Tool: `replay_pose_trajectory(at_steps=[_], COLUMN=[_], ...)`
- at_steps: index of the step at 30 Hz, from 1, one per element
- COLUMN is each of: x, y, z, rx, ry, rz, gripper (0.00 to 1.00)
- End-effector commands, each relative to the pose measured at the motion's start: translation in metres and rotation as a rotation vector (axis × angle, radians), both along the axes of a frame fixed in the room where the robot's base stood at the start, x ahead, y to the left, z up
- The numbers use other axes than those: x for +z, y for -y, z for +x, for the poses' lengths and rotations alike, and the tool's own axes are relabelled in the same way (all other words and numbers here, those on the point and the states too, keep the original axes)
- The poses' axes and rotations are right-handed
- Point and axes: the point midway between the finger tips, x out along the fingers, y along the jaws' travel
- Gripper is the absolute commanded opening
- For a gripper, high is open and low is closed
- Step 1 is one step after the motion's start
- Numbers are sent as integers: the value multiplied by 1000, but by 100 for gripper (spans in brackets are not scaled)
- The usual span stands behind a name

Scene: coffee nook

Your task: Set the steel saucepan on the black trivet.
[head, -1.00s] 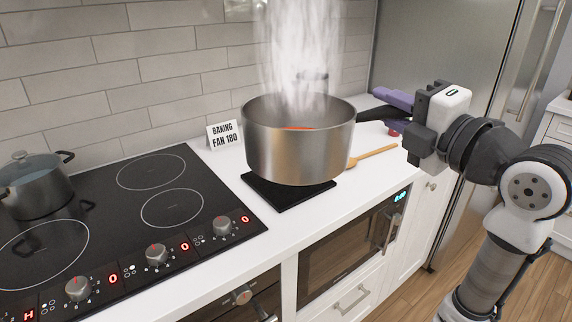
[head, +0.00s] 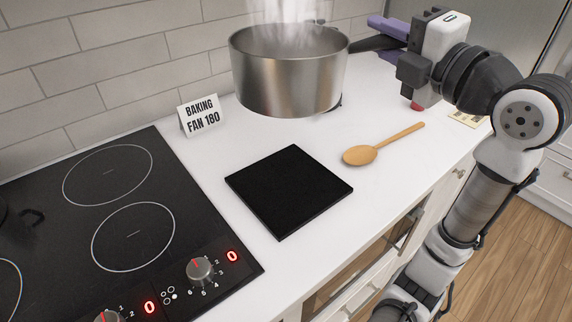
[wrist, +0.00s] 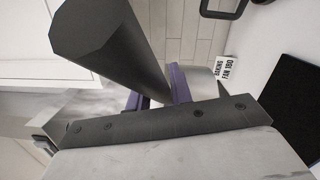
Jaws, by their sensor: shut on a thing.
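The steel saucepan (head: 288,78) is upright and steaming in the head view, up and behind the black trivet in the picture. It seems held above the counter; the gap below is hard to judge. My gripper (head: 383,36) is shut on its dark handle (head: 366,44), to the right of the pan. The wrist view shows the handle (wrist: 112,50) between purple finger pads, with part of the steel wall (wrist: 204,82) beyond. The black trivet (head: 290,192) lies flat and bare on the white counter; it also shows in the wrist view (wrist: 298,108).
A wooden spoon (head: 362,154) lies right of the trivet. A "BAKING FAN 180" card (head: 200,116) stands at the back left. The black cooktop (head: 72,235) with knobs fills the left. A small dark object shows partly behind the pan. The counter's front edge is near the trivet.

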Motion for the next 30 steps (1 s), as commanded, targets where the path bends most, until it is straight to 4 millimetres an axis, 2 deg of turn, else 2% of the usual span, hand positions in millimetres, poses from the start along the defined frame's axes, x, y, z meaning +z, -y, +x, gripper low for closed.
replay_pose_trajectory(at_steps=[3, 7, 30], x=[-1, -15, -143], y=[1, 1, 0], z=[-1, 0, -1], rx=[-1, -2, -1], ry=[4, 2, 1], rz=[4, 7, 7], gripper=[0, 0, 0])
